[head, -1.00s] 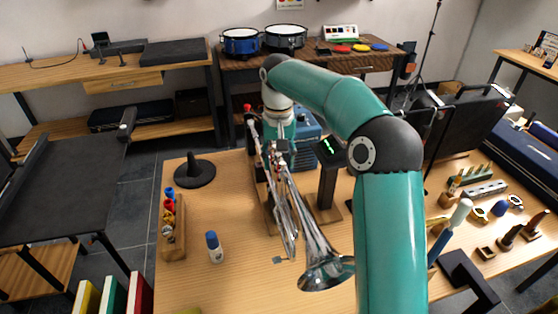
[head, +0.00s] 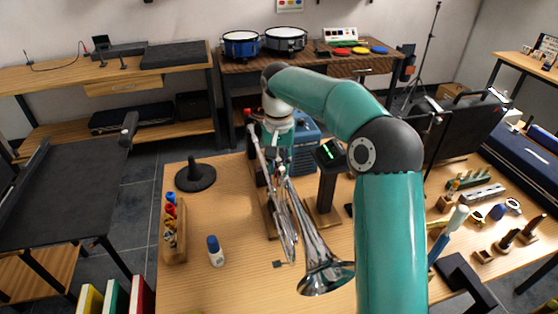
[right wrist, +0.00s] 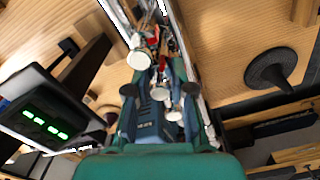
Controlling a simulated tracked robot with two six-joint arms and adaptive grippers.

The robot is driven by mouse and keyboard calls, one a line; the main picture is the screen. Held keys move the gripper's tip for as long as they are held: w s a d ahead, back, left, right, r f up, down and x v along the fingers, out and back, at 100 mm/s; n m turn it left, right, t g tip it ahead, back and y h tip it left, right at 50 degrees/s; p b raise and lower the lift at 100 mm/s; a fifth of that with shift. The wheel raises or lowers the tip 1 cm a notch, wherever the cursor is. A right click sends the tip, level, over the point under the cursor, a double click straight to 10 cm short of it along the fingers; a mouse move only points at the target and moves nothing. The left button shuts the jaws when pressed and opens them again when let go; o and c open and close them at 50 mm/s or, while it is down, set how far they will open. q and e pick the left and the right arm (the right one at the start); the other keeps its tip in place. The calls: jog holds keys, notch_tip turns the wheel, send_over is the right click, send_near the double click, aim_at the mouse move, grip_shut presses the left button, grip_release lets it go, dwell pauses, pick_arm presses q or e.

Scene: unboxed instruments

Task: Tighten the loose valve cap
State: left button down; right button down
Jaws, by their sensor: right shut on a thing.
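A silver trumpet (head: 312,262) rests on a wooden stand on the workbench in the head view, its bell toward the front. My right gripper (head: 278,168) reaches down over its valves. In the right wrist view the gripper (right wrist: 160,96) has its dark fingertips on both sides of a pale round valve top (right wrist: 160,93). It is shut on a valve cap, which the fingers largely hide. Another pale round top (right wrist: 138,60) shows beyond the fingers, and one more (right wrist: 174,115) nearer. My left gripper is out of view.
A black post with a green-lit display (head: 329,154) stands close right of the valves. A black cone stand (head: 195,173), a wooden rack (head: 174,240) of small bottles and a blue-capped bottle (head: 215,251) stand left.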

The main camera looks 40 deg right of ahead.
jog(key=shift+m, duration=1)
jog(key=c, duration=1)
grip_release()
jog(key=shift+d, duration=0.1)
jog(key=shift+r, duration=0.1)
notch_tip(320, 180, up, 12)
